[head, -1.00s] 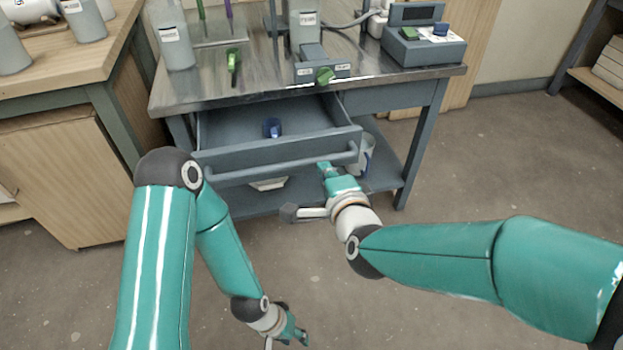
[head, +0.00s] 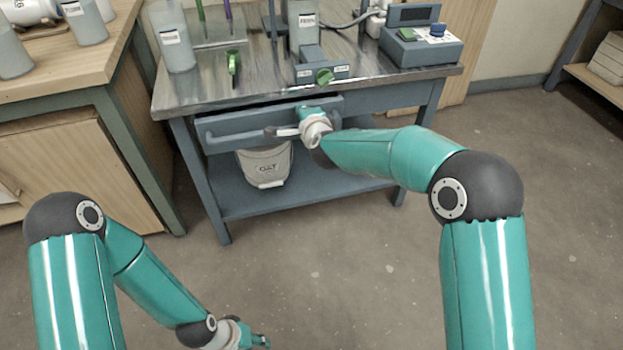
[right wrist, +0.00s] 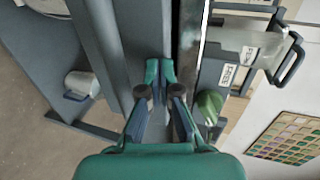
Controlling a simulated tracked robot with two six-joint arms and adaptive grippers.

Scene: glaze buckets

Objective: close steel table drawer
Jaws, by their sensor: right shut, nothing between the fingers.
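The steel table (head: 200,92) stands ahead of me with its grey drawer (head: 235,124) under the top. The drawer front sits in close under the table edge and its inside is hidden; I cannot tell if a small gap is left. Its bar handle (head: 235,138) runs along the front. My right gripper (head: 306,112) is shut and empty, at the right part of the drawer front. In the right wrist view its fingertips (right wrist: 160,72) are together against or very near a grey panel. My left gripper (head: 262,343) is low at the bottom edge, away from the table.
A white bucket (head: 264,168) stands on the table's lower shelf. The tabletop holds a grey device (head: 422,48), a clear container (head: 172,40) and a green-knobbed fixture (head: 322,74). A wooden bench (head: 60,70) stands at left. The floor in front is clear.

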